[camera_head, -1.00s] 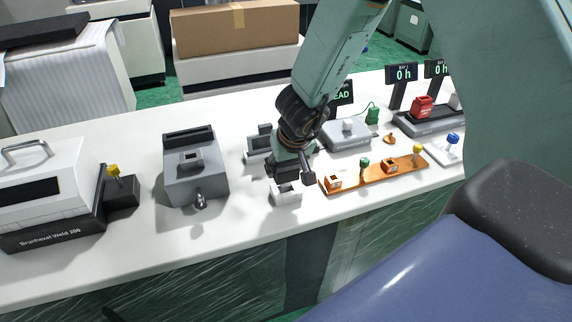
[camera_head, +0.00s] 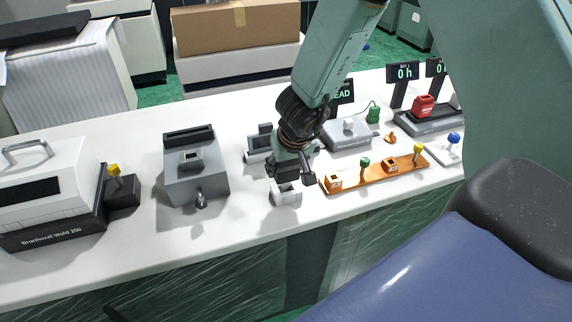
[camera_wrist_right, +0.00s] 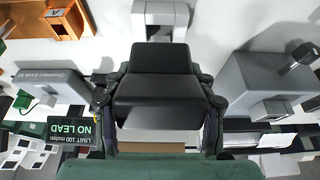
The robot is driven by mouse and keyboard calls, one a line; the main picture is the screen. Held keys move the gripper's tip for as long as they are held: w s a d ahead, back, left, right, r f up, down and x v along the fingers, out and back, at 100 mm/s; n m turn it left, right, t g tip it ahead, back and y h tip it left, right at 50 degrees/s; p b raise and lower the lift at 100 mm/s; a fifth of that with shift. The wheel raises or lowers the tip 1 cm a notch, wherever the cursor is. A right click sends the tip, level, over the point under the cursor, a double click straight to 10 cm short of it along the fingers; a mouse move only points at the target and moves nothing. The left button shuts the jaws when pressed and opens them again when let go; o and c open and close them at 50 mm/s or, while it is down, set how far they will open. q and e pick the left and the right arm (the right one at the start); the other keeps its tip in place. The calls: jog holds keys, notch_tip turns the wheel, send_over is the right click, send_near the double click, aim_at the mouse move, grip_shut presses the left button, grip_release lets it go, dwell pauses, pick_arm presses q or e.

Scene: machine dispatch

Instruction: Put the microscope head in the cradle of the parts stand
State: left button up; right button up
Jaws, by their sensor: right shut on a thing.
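My right gripper (camera_head: 286,180) points down over the bench and is shut on the microscope head. My left gripper is not in view.
A grey machine (camera_head: 196,180) with a front knob stands to the left. An orange board (camera_head: 348,181) with coloured knobs lies close on the right. A grey device (camera_head: 347,136) with a green lead is behind it. White bench shows clear in front.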

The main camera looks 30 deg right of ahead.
aim_at(286, 177)
jog(key=shift+a+r, duration=0.1)
jog(key=shift+p, duration=0.3)
dwell(0.4)
jog(key=shift+d, duration=0.2)
jog(key=shift+f+b, duration=1.4)
jog(key=shift+f, duration=0.7)
dwell(0.4)
jog(key=o, duration=1.5)
